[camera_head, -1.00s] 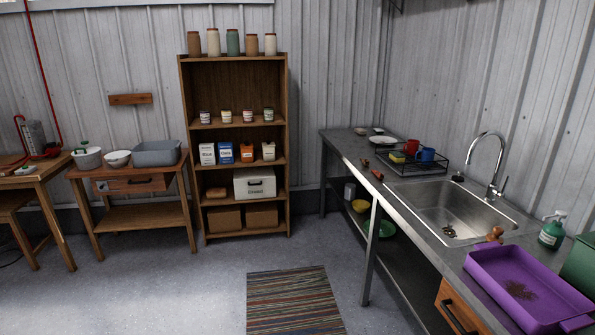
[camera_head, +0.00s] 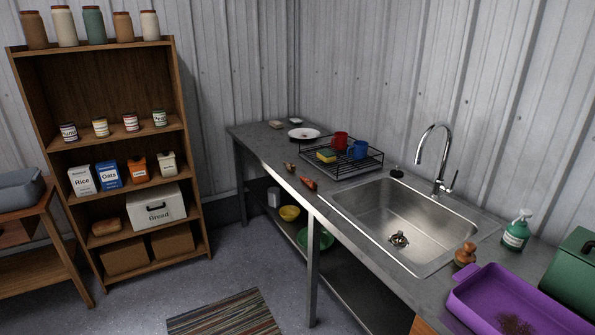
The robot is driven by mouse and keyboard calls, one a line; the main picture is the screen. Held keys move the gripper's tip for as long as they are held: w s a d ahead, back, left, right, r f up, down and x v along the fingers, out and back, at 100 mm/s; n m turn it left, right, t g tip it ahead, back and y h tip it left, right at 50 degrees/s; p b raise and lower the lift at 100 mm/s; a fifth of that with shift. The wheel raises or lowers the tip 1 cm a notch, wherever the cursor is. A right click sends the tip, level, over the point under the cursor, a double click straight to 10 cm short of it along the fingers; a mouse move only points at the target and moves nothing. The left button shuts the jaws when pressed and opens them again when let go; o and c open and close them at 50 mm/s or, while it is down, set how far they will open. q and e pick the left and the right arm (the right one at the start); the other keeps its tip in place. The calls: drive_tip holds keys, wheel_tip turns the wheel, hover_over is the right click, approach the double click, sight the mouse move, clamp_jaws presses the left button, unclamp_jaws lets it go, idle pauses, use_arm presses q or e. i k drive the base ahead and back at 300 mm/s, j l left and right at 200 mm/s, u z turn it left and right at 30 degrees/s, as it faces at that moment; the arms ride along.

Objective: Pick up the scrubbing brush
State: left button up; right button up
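A small brown wooden object with a rounded knob (camera_head: 465,254), which looks like the scrubbing brush, stands on the grey metal counter (camera_head: 352,236). It is at the sink's near right corner, just behind the purple tray (camera_head: 478,293). Its bristles cannot be made out. Neither of my grippers shows in the head view.
The steel sink (camera_head: 372,208) and tall faucet (camera_head: 441,160) are left of and behind the brush. A green soap bottle (camera_head: 516,232) and green box (camera_head: 577,268) stand to its right. A dish rack (camera_head: 345,165) is farther back. Floor left of the counter is open, with a striped rug (camera_head: 225,316).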

sight(466, 255)
drive_tip(key=z, duration=1.7)
